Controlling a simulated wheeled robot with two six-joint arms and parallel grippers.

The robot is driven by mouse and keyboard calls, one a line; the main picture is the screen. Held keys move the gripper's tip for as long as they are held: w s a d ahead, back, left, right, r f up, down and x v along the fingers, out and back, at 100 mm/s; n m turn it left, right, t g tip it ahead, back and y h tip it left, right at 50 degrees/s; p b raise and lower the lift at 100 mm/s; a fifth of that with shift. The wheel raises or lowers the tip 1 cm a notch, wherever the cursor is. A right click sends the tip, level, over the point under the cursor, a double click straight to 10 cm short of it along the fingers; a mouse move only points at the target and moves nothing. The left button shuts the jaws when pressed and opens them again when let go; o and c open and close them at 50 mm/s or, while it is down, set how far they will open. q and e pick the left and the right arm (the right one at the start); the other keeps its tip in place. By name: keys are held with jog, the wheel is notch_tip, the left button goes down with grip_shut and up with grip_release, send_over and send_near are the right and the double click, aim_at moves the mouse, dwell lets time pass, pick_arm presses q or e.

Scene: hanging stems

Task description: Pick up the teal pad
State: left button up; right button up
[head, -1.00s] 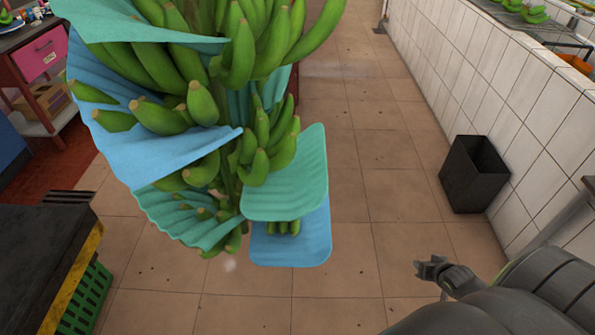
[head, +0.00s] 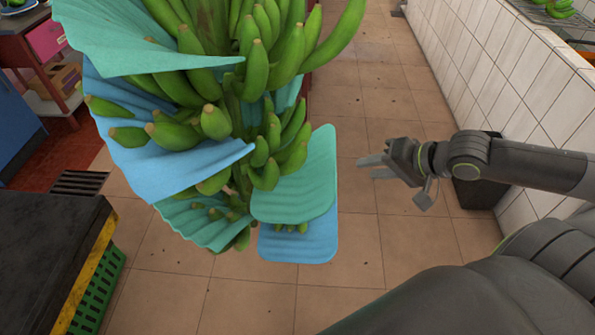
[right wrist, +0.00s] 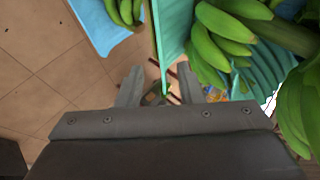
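A ribbed teal pad (head: 300,190) hangs at the right side of the banana bunch (head: 235,90), in front of a blue pad (head: 318,240). In the right wrist view, the teal pad (right wrist: 172,40) shows nearly edge-on, ahead of the fingers. My right gripper (head: 362,168) is to the right of the teal pad, apart from it, with its fingers pointing left towards it. In the right wrist view, the two fingers are spread with nothing held between them. My left gripper is not in view.
More teal sheets (head: 205,226) and blue sheets (head: 165,160) sit between the banana layers. A dark bin (head: 475,195) stands by the white tiled wall (head: 500,75), partly behind my right arm. A black-topped table (head: 45,235) and a green crate (head: 95,290) are at left. Tiled floor lies open below.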

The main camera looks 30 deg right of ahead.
jog(key=f, duration=0.1)
jog(key=b, duration=0.4)
send_near(323, 172)
jog(key=shift+s+f+x, duration=0.1)
jog(key=shift+x, duration=0.6)
jog(key=shift+s+f+x, duration=0.1)
jog(key=shift+x, duration=4.55)
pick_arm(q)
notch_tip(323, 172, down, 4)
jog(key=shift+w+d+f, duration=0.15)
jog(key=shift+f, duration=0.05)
pick_arm(e)
jog(key=shift+d+r, duration=0.1)
grip_shut()
